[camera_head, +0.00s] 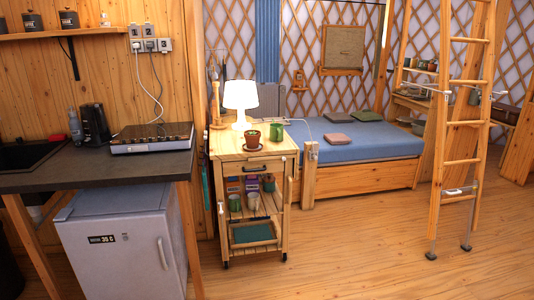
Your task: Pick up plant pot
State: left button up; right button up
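A small terracotta plant pot (253,143) with a green plant in it stands upright on top of a wooden cart (230,147), near the middle of the view. A green mug (276,132) stands close behind it to the right, and a lit white lamp (240,104) stands behind it to the left. The front of the pot is unobstructed. Neither my left nor my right gripper is in view.
A dark counter (60,178) with a hotplate (152,138) and bottles stands left of the cart, above a small fridge (120,245). A bed (350,140) lies behind right. A wooden ladder (462,130) stands at right. The floor (370,245) in front is clear.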

aim_at(252, 137)
jog(key=i+l+z, duration=0.1)
jog(key=i+z, duration=0.25)
jog(key=i, duration=0.4)
jog(key=i+j+z, duration=0.1)
jog(key=i+z, duration=0.25)
jog(key=i, duration=0.35)
jog(key=i+l+u, duration=0.2)
jog(key=i, duration=0.25)
jog(key=i+u, duration=0.2)
jog(key=i, duration=0.25)
jog(key=i+l+u, duration=0.2)
jog(key=i, duration=0.25)
